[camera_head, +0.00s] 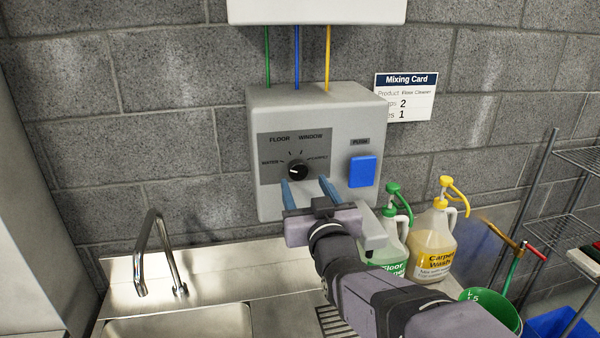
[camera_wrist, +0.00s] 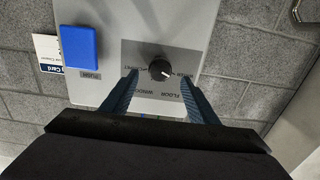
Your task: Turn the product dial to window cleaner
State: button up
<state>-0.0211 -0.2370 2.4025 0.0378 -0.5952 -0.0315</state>
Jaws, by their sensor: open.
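The product dial (camera_head: 298,170) is a round black knob on the grey label panel of the wall dispenser (camera_head: 340,110). Around it are labels reading WATER at left, FLOOR at upper left, WINDOW at upper right and CARPET at right. Its white mark points left, towards WATER. The dial also shows in the wrist view (camera_wrist: 158,68), where the panel is upside down. My gripper (camera_head: 304,181) is open, with its two blue fingers pointing at the panel. In the wrist view the fingertips (camera_wrist: 159,77) lie either side of the dial with gaps; contact with the panel cannot be told.
A blue PUSH button (camera_head: 362,171) is right of the panel. A mixing card (camera_head: 405,96) hangs on the wall. Below right stand a green-topped jug (camera_head: 391,245) and a yellow-topped jug (camera_head: 432,245). A sink with a tap (camera_head: 158,250) is lower left.

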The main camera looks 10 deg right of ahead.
aim_at(299, 173)
jog(key=shift+w+p, duration=1.35)
jog(key=shift+w, duration=1.55)
jog(key=c, duration=1)
jog(key=shift+c, duration=0.2)
